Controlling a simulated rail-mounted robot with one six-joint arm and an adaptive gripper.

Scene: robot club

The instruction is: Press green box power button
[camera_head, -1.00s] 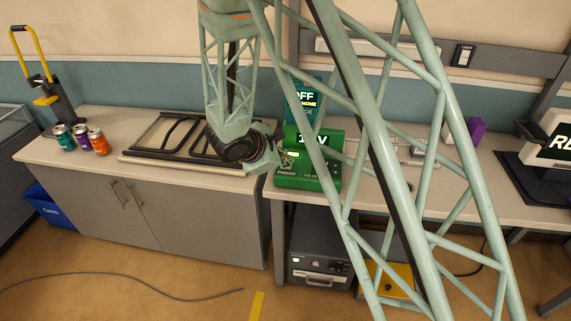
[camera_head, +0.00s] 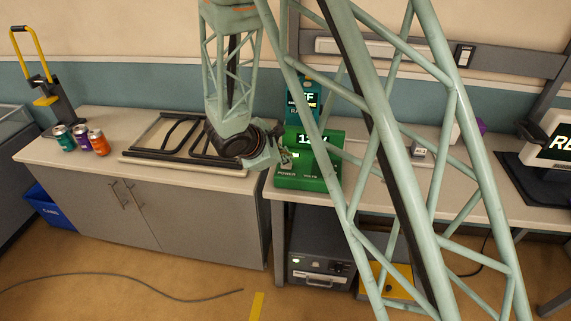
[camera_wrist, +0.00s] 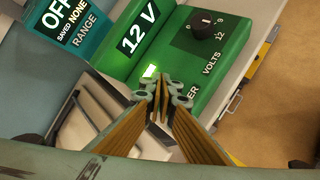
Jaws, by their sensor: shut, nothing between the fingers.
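The green box (camera_head: 308,170) stands on the bench near its left end, with a display reading "12 V". In the wrist view the green box (camera_wrist: 178,60) shows a black volts knob (camera_wrist: 203,27) and a lit, pale green power button or lamp (camera_wrist: 150,72). My gripper (camera_wrist: 160,84) is shut and empty, its fingertips just below the lit part and over the "POWER" label, which they partly cover. I cannot tell whether the tips touch the box. In the head view my gripper (camera_head: 283,158) is at the box's left front.
A teal box (camera_head: 303,100) reading "OFF" in the wrist view stands behind the green box. A framed panel (camera_head: 185,160) lies on the left cabinet, with three cans (camera_head: 82,140) further left. A grey unit (camera_head: 320,262) sits under the bench.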

